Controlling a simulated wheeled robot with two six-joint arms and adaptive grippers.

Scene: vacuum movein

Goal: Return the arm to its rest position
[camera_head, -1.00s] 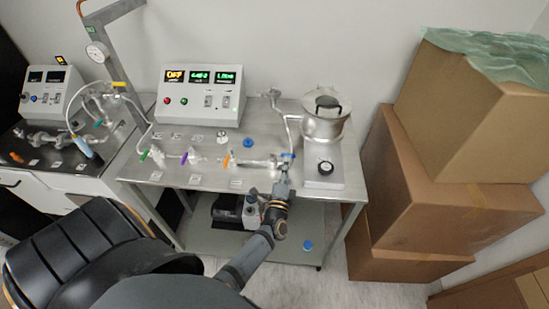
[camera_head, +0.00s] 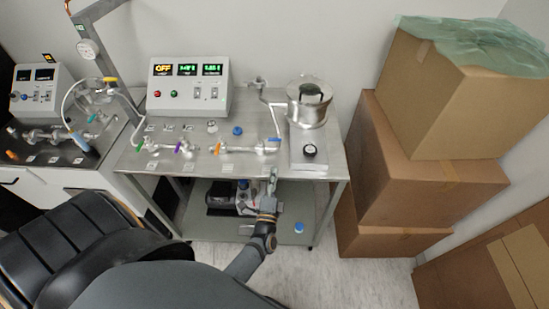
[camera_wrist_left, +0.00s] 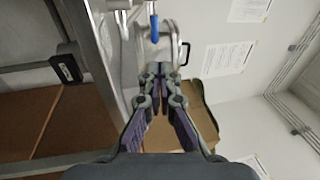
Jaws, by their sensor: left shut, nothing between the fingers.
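My left gripper (camera_head: 271,178) is shut and empty in the head view, just in front of the front edge of the steel table (camera_head: 190,162). Its fingers also show closed in the left wrist view (camera_wrist_left: 160,72). The arm (camera_head: 262,238) reaches forward from the bottom of the picture. A blue valve handle (camera_wrist_left: 153,28) shows beyond the fingertips in the wrist view, apart from them. In the head view, glass tubing with orange, purple and green valves (camera_head: 245,149) lies along the table. My right gripper is not in view.
A metal vessel (camera_head: 308,112) stands at the table's right. A control box (camera_head: 188,85) with lit displays stands at the back. Stacked cardboard boxes (camera_head: 425,190) fill the right side. A pump (camera_head: 222,195) sits on the lower shelf. Some floor between table and boxes is clear.

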